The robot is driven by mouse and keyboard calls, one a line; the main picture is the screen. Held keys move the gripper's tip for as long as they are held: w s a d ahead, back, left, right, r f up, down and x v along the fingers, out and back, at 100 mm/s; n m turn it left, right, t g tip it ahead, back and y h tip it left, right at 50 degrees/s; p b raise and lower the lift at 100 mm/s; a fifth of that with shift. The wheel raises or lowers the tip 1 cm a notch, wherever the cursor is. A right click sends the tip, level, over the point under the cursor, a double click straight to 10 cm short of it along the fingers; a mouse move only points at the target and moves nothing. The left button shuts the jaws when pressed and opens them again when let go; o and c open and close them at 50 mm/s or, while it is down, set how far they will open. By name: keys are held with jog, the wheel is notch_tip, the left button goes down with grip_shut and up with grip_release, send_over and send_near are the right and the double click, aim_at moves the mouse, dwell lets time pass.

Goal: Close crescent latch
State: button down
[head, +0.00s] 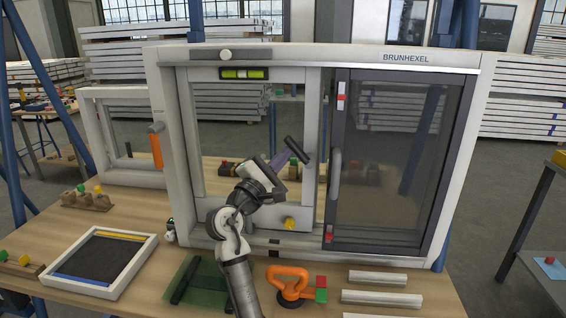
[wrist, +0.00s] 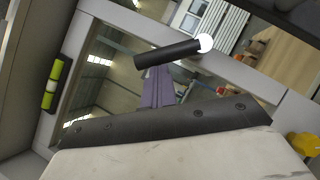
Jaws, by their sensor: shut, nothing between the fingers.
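The crescent latch appears to be the short dark bar (head: 297,149) on the right side of the inner window frame, slanting from upper left to lower right. In the wrist view the dark bar (wrist: 165,54) has a bright white round end (wrist: 205,42). My gripper (head: 289,154) is in front of the window, its purple-grey fingers shut and empty. The fingertips (wrist: 157,72) show right beside the bar's dark shaft; I cannot tell whether they touch it. The latch's seat is not clearly visible.
A green level vial (head: 243,73) sits on the frame's top. A yellow knob (head: 290,223) is on the lower rail. A dark sliding panel with a grey handle (head: 335,173) stands at right. An orange suction lifter (head: 290,284) and a framed tray (head: 142,251) lie on the bench.

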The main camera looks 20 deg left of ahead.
aim_at(292, 144)
jog(key=r+m+g+p, duration=0.1)
jog(key=m, duration=0.1)
jog(key=d+r+m+g+h+p, duration=0.1)
jog(key=m+p, duration=0.1)
jog(key=m, duration=0.1)
jog(key=shift+w+d+r+g, duration=0.1)
jog(key=shift+w+r+g, duration=0.1)
jog(key=shift+r+g, duration=0.2)
jog(key=shift+w+d+r+m+g+p, duration=0.2)
jog(key=shift+d+r+m+g+p, duration=0.2)
jog(key=shift+d+m+g+p, duration=0.5)
jog(key=shift+a, duration=0.1)
